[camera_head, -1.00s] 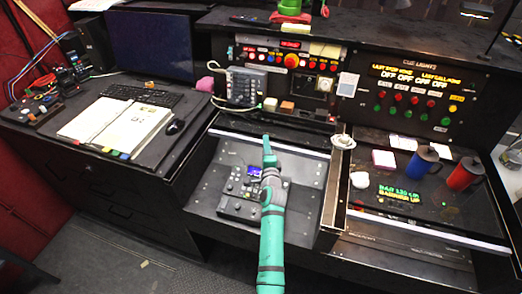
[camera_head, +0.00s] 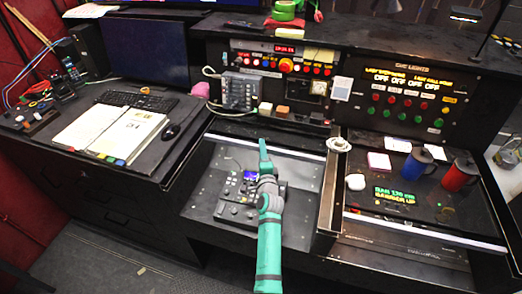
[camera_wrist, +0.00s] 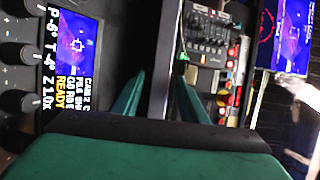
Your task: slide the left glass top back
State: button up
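The left glass top shows as a long pale metal edge strip (camera_head: 295,153) across the back of the left desk bay. I cannot make out the clear pane itself. My gripper (camera_head: 264,143) is at this strip, left of its middle, with the arm reaching over the bay from the front. In the wrist view my gripper (camera_wrist: 158,92) has its two green fingers apart, and the strip (camera_wrist: 166,50) runs between them. I cannot tell whether either finger touches it. Below the arm lies a black control panel (camera_head: 238,212) with a small lit screen.
The right bay holds a blue mug (camera_head: 416,162), a red mug (camera_head: 460,174) and a green-lettered display (camera_head: 396,195). A white coiled item (camera_head: 338,144) sits on the divider. An open book (camera_head: 110,130) and a mouse (camera_head: 171,131) lie to the left. A button panel (camera_head: 285,68) rises behind.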

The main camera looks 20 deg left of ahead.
jog(key=shift+a+v, duration=0.1)
jog(key=shift+v, duration=1.5)
jog(key=shift+a+v, duration=0.15)
jog(key=shift+v, duration=1.45)
jog(key=shift+s, duration=0.1)
